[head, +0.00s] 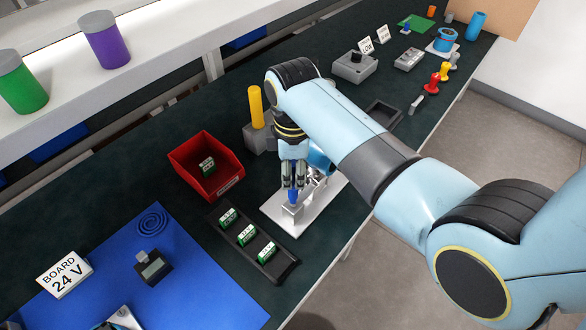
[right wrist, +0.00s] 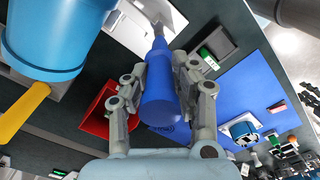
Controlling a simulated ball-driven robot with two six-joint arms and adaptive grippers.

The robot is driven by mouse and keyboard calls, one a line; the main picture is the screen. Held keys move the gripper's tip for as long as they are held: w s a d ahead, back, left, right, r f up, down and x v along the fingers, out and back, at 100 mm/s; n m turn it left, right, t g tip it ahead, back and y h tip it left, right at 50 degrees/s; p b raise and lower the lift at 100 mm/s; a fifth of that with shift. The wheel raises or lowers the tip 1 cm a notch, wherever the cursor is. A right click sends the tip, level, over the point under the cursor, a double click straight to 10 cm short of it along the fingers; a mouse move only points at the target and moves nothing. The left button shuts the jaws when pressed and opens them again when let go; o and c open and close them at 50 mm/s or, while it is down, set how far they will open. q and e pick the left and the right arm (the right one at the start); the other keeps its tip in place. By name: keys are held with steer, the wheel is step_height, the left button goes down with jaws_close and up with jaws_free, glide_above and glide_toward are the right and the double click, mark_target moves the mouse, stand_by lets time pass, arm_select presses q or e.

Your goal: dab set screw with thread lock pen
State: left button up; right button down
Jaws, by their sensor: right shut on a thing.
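My right gripper (head: 294,184) is shut on the blue thread lock pen (head: 294,196), tip down, over the white plate (head: 325,206). In the right wrist view, my right gripper's fingers (right wrist: 162,95) clasp the blue body of the pen (right wrist: 160,100) from both sides. The narrow end of the pen points at a grey metal part (head: 290,212) on the plate. I cannot make out the set screw or whether the tip touches it. A rounded blue body (head: 320,160) shows beside the gripper, partly hidden. My left gripper is out of view.
A red bin (head: 190,157) with a green block stands left of the plate. A dark tray (head: 281,272) with several green blocks lies in front. A yellow post (head: 256,107) on a grey block stands behind the gripper. A blue mat (head: 195,280) covers the lower left.

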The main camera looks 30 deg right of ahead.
steer(key=shift+f, duration=0.45)
stand_by(1.8)
steer(key=shift+r, duration=0.1)
steer(key=shift+r, duration=3.5)
